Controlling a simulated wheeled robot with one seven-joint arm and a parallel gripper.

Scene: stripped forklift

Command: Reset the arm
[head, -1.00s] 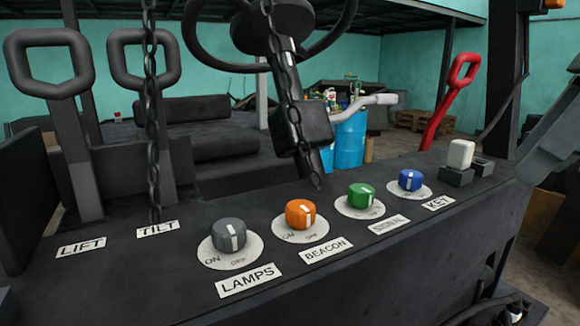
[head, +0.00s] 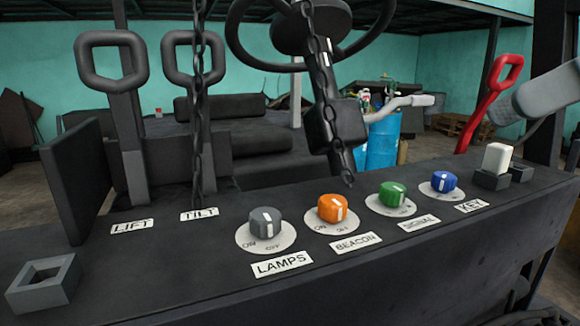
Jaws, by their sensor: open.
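My gripper is not in view. A grey rounded piece at the right edge of the head view looks like a link of my arm, raised above the right end of the dark control panel (head: 190,270). The panel carries a grey LAMPS knob (head: 265,223), an orange BEACON knob (head: 332,208), a green knob (head: 392,194) and a blue KEY knob (head: 445,182). A white block (head: 498,157) stands upright in a dark holder at the right end.
LIFT lever (head: 112,62) and TILT lever (head: 191,60) stand at the left behind the panel. A hanging chain (head: 197,110), steering wheel (head: 240,40) and red lever (head: 490,100) rise behind it. An empty square holder (head: 43,285) sits at the front left.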

